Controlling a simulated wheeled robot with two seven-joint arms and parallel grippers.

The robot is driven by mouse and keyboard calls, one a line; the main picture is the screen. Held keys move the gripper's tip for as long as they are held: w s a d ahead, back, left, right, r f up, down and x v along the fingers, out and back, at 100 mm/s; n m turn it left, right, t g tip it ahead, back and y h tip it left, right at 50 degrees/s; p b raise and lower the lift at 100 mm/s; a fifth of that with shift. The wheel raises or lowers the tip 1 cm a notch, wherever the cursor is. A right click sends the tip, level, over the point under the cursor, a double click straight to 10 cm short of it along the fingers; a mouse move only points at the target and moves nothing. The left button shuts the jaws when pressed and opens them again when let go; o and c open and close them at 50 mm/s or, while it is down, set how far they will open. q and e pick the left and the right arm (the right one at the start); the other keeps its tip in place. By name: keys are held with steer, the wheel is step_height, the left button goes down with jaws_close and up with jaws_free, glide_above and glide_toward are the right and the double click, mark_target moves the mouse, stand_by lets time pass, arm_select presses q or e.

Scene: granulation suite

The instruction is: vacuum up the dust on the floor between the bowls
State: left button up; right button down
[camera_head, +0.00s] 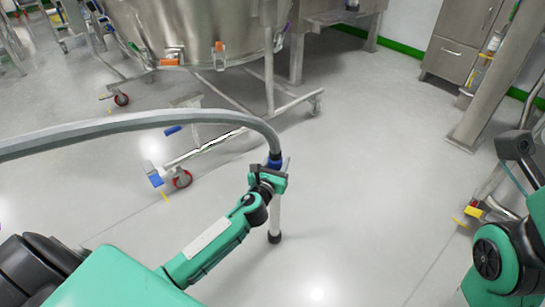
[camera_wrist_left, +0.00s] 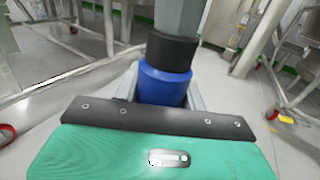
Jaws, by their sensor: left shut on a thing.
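My left gripper (camera_head: 274,179) is shut on the vacuum wand (camera_head: 276,215), just below its blue collar (camera_head: 275,161). The wand is a pale tube, nearly upright, with a dark tip (camera_head: 274,237) at or close to the floor. A grey hose (camera_head: 150,118) arcs from the left to the wand's top. In the left wrist view the blue collar (camera_wrist_left: 165,84) sits between the jaws. A large steel bowl (camera_head: 190,30) stands on a wheeled frame at the back. I cannot make out dust on the grey floor (camera_head: 345,190). My right gripper is out of view.
The bowl's frame has red casters (camera_head: 182,179) and a low bar reaching toward the wand. A steel post (camera_head: 485,90) and a wheeled frame (camera_head: 490,195) stand at the right. A steel cabinet (camera_head: 460,45) is behind. Floor right of the wand is clear.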

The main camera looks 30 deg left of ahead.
arm_select(q)
steer(key=shift+s+d+p, duration=0.1)
steer(key=shift+s+d, duration=0.2)
steer(key=shift+d, duration=0.5)
steer(key=shift+s+d+p, duration=0.15)
steer(key=shift+s+d, duration=0.2)
steer(key=shift+d, duration=0.4)
steer(key=shift+s+d+p, duration=0.1)
steer(key=shift+s+d, duration=0.2)
steer(key=shift+d, duration=0.5)
steer(key=shift+r, duration=0.1)
step_height(320, 180, up, 8)
steer(key=p, duration=0.9)
